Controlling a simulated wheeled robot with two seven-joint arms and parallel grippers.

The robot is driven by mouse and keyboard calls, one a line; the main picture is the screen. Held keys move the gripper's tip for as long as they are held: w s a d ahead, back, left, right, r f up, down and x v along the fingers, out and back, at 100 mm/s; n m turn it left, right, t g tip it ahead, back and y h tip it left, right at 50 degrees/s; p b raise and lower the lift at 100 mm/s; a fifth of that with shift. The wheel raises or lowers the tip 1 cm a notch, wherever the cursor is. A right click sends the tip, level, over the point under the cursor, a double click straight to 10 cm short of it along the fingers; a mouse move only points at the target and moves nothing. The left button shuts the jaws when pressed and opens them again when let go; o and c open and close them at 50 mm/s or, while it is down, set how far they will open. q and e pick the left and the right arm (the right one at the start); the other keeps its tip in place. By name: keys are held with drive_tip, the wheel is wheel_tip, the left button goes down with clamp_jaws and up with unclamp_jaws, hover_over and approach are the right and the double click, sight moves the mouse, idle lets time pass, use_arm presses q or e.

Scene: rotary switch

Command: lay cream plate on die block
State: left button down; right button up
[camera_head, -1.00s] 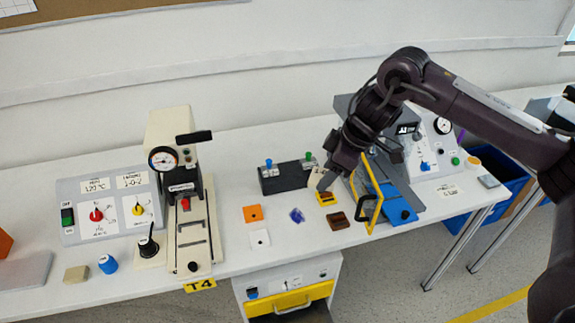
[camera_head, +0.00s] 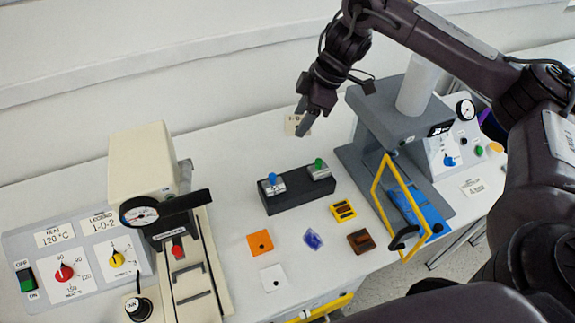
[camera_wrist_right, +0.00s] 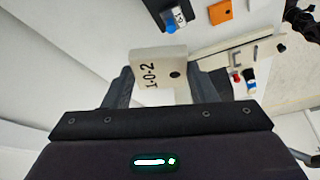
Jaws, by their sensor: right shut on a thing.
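The cream plate (camera_head: 292,125) carries the marking 1-0-2 and a dark hole, which show in the right wrist view (camera_wrist_right: 158,72). My right gripper (camera_head: 305,121) is shut on it, with a finger on either side, and holds it behind the black rack. A blue block (camera_head: 418,211) lies on the grey press at the right, behind the yellow guard frame; it looks like the die block, though I cannot be sure. The plate is apart from this block, to its left and farther back. My left gripper is not in view.
The black rack (camera_head: 297,188) with blue and green knobs stands mid-table. The yellow guard frame (camera_head: 382,205) stands open before the press (camera_head: 398,122). Orange (camera_head: 260,242), white (camera_head: 273,278), brown (camera_head: 361,241) and yellow (camera_head: 343,211) pieces lie in front. A cream stamping machine (camera_head: 142,165) stands left.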

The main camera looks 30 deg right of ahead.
wheel_tip(320, 180, down, 5)
drive_tip(key=s+b, duration=0.1)
drive_tip(key=b, duration=0.5)
hover_over(296, 181)
drive_tip(key=d, duration=0.1)
drive_tip(key=f, duration=1)
drive_tip(key=shift+s+f, duration=0.2)
drive_tip(key=shift+s, duration=0.2)
drive_tip(key=shift+d+f, duration=0.1)
drive_tip(key=shift+f, duration=1.95)
drive_tip(key=shift+f, duration=0.1)
drive_tip(key=o, duration=1)
drive_tip(key=shift+c, duration=0.2)
